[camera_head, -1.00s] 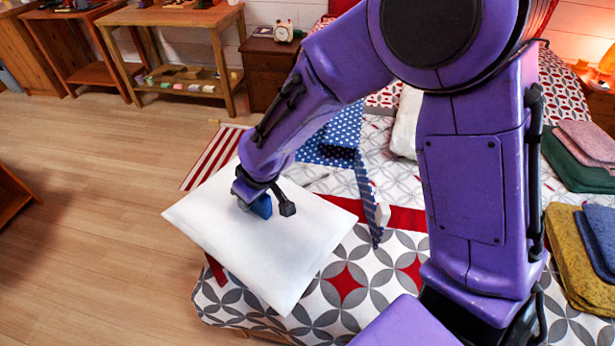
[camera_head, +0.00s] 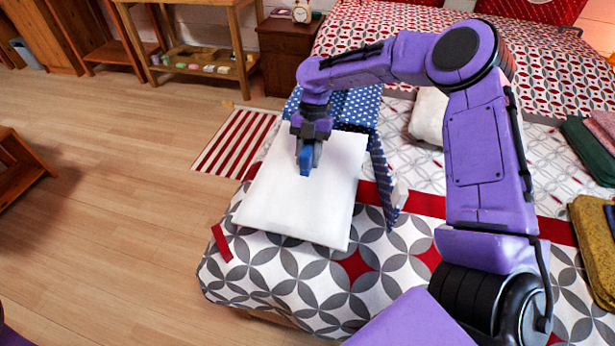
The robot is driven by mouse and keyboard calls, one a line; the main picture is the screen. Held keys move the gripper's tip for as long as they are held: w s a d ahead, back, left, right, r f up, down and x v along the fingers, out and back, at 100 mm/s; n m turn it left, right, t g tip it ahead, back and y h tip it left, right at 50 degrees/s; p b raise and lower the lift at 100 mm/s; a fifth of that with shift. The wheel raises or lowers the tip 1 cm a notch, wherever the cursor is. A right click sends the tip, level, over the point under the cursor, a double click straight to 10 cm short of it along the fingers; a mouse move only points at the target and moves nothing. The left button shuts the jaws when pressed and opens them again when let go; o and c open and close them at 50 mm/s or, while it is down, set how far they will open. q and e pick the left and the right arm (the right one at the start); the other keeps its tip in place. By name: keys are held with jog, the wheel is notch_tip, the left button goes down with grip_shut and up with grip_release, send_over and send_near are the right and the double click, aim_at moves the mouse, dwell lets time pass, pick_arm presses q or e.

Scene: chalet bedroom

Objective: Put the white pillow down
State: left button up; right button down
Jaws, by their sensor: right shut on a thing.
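The white pillow (camera_head: 290,205) is over the near left corner of the bed, in front of a blue star-patterned thing. My right gripper (camera_head: 306,172) is at the pillow's upper middle, pointing down, with its blue fingertips shut on the pillow. I cannot tell whether the pillow's underside touches the bed. My left gripper is not in view.
The bed (camera_head: 300,285) has a grey and red patterned cover. A blue star-patterned thing (camera_head: 358,108) lies behind the pillow. Another white pillow (camera_head: 428,115) is farther right. Folded cloths (camera_head: 590,150) lie at the right. A striped rug (camera_head: 235,142) and open wooden floor are on the left.

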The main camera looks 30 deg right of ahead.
notch_tip(320, 180, down, 5)
jog(key=shift+f, duration=0.1)
jog(key=c, duration=0.8)
grip_release()
jog(key=shift+o, duration=0.2)
jog(key=v, duration=1.2)
jog(key=shift+p, duration=0.35)
